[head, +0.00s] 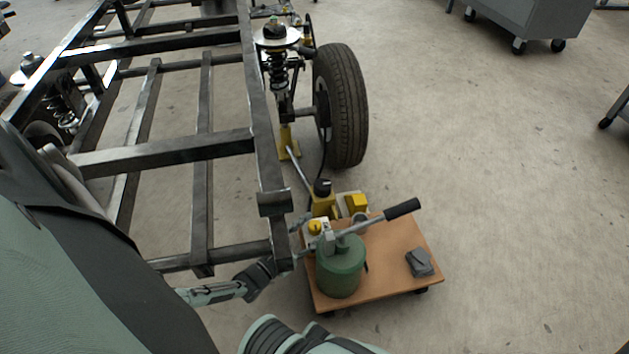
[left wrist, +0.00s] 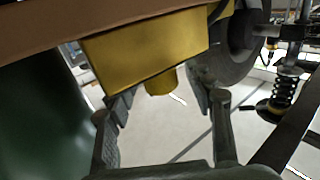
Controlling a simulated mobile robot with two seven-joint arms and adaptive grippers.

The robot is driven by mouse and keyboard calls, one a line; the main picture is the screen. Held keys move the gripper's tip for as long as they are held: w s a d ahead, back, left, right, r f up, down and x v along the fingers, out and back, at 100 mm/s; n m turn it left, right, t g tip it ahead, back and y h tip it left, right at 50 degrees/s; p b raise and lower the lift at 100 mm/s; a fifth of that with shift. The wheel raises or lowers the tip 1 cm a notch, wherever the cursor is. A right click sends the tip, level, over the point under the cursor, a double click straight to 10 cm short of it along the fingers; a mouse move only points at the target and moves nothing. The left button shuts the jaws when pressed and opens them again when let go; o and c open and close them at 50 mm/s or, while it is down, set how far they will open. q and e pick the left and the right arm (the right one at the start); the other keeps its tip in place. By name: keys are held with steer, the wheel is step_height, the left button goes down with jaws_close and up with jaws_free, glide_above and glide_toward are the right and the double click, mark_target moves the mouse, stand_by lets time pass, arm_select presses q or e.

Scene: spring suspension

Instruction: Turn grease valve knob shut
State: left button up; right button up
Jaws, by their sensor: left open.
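A green grease canister (head: 340,268) stands on a wooden-topped cart, with a long lever with a black grip (head: 402,209) across its top. A small yellow knob (head: 316,227) sits beside the canister's top. In the left wrist view, a yellow knob (left wrist: 160,82) sticks out of a yellow block (left wrist: 145,50), with the canister (left wrist: 40,115) at the left. My left gripper (head: 302,236) is open at the cart's left side. In the left wrist view its fingers (left wrist: 160,98) are spread on either side of the knob, with gaps visible. My right gripper is not in view.
The cart top (head: 395,250) also carries a grey block (head: 419,262) and a yellow pump unit (head: 323,205). A dark steel frame (head: 265,145) runs close above my left forearm. A tyre (head: 341,105) and a coil spring (head: 277,70) stand behind.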

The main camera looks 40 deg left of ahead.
arm_select(q)
steer(key=shift+w, duration=0.3)
steer(key=c, duration=1.2)
steer(key=shift+d+r+n+y+p, duration=0.15)
steer(key=shift+n+y+p, duration=0.2)
steer(key=shift+n+y, duration=1.15)
steer(key=shift+y, duration=0.9)
steer(key=o, duration=1.2)
steer(key=shift+f, duration=0.2)
